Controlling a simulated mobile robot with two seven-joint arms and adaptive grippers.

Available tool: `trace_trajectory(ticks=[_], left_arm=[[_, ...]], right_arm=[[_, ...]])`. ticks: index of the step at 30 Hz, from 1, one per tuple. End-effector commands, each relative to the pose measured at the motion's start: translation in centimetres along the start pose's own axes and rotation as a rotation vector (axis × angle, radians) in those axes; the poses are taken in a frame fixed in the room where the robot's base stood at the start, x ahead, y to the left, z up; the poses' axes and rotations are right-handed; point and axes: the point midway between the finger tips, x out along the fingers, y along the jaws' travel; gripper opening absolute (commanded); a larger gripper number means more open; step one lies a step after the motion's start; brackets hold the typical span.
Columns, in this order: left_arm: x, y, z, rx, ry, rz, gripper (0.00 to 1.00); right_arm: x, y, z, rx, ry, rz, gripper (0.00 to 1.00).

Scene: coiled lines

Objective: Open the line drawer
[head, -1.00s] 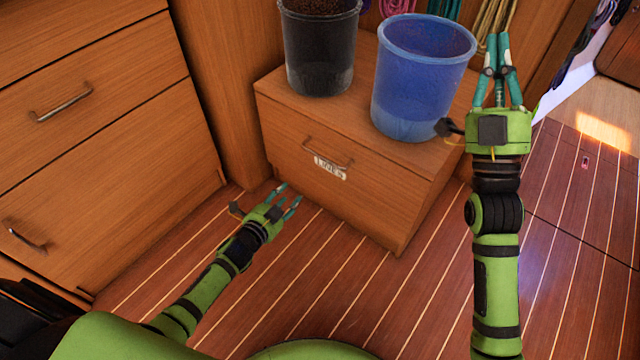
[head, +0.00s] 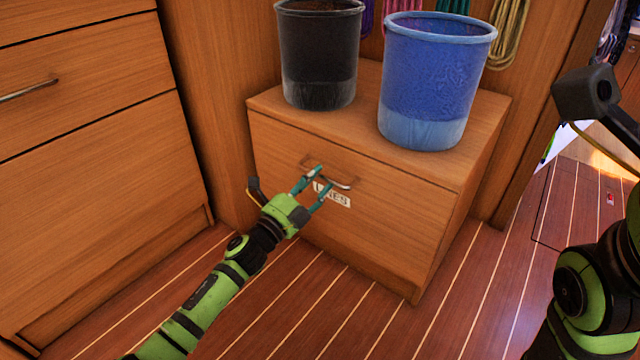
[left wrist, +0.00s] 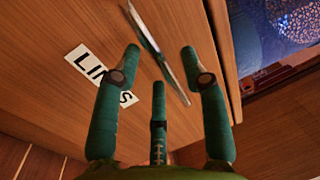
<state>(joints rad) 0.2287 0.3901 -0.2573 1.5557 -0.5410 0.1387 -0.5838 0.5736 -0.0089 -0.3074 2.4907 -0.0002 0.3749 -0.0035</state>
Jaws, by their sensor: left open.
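The line drawer (head: 390,225) is the wooden front of a low cabinet and sits flush, shut. Its metal bar handle (head: 340,183) is near the top of the front, with a white "LINES" label (head: 333,198) below it, partly covered by my fingers. My left gripper (head: 321,179) is open at the handle. In the left wrist view the handle bar (left wrist: 160,55) runs slantwise between the open fingertips, with neither finger visibly closed on it. The label (left wrist: 88,66) shows behind the left finger. My right arm is at the right edge, its fingers out of frame.
A black bucket (head: 318,60) and a blue bucket (head: 428,90) stand on the cabinet top. Another wooden drawer unit (head: 100,170) stands close on the left. Coiled lines (head: 508,35) hang behind. The striped floor (head: 370,310) before the drawer is clear.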

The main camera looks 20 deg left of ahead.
Motion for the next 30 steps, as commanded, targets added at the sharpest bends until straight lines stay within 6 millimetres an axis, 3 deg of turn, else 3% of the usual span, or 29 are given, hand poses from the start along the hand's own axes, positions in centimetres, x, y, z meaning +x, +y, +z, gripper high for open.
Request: trace_trajectory(ticks=[6, 14, 15, 18, 30], left_arm=[[1.9, 0.1, 0.0, 0.000, 0.000, 0.001, 0.43], [2.0, 0.1, 0.0, -0.001, -0.001, 0.002, 0.43], [2.0, 0.1, 0.0, -0.001, -0.001, 0.002, 0.39], [2.0, 0.1, 0.0, -0.001, -0.001, 0.002, 0.00], [1.8, 0.0, 0.7, 0.000, -0.002, 0.003, 0.00]], right_arm=[[-0.6, -0.3, -0.3, 0.003, 0.002, 0.001, 0.00], [-0.5, -0.3, -0.3, 0.003, 0.002, 0.002, 0.00], [-0.5, -0.3, -0.3, 0.003, 0.002, 0.002, 0.00], [-0.5, -0.3, -0.3, 0.003, 0.001, 0.002, 0.00], [-0.4, -0.3, -0.2, 0.004, -0.001, 0.002, 0.00]])
